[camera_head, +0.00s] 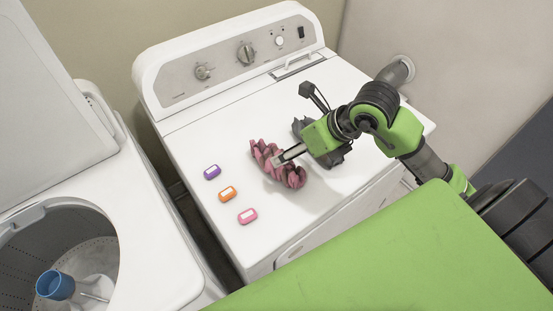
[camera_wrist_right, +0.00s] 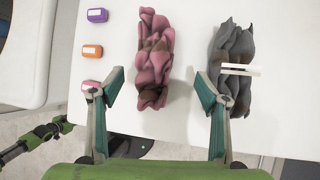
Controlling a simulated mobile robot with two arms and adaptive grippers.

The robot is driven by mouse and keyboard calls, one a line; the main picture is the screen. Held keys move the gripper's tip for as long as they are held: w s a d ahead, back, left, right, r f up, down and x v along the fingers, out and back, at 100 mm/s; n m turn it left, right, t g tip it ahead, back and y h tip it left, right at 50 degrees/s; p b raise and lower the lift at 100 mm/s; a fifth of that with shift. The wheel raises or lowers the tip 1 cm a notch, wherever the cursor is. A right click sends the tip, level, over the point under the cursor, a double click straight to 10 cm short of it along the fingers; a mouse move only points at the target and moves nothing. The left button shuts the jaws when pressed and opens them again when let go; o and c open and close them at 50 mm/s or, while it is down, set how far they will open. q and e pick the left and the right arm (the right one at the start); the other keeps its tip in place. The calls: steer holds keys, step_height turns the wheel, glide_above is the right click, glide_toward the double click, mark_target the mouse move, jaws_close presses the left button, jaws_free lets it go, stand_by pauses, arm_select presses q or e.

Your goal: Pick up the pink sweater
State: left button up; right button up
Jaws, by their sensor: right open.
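The pink sweater (camera_head: 262,152) lies crumpled on top of the white dryer-like machine (camera_head: 190,140). It also shows in the right wrist view (camera_wrist_right: 157,50), long and bunched, with dark patches. My right gripper (camera_head: 283,158) reaches in from the right in the head view, with a finger overlapping the sweater. In the right wrist view its two fingers (camera_wrist_right: 160,75) are spread wide, with the sweater's near end between them. No finger visibly grips the cloth, and the height above it is hard to judge.
A dark grey garment (camera_wrist_right: 231,45) lies right of the sweater, with a white bar across it. Purple (camera_head: 212,172), orange (camera_head: 228,194) and pink (camera_head: 248,215) labelled blocks sit to the left. An open washer (camera_head: 135,235) stands further left, across a narrow gap.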

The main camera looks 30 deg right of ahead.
steer(key=x, duration=0.3)
steer(key=shift+r, duration=0.1)
steer(key=shift+w+a+p, duration=0.15)
steer(key=shift+p, duration=0.25)
steer(key=p+x, duration=0.1)
steer(key=x, duration=0.1)
steer(key=p+x, duration=0.1)
steer(key=x, duration=0.1)
steer(key=shift+w+a, duration=0.1)
steer(key=shift+a, duration=0.3)
steer(key=shift+w+f, duration=0.1)
steer(key=shift+f, duration=0.3)
steer(key=c, duration=1.5)
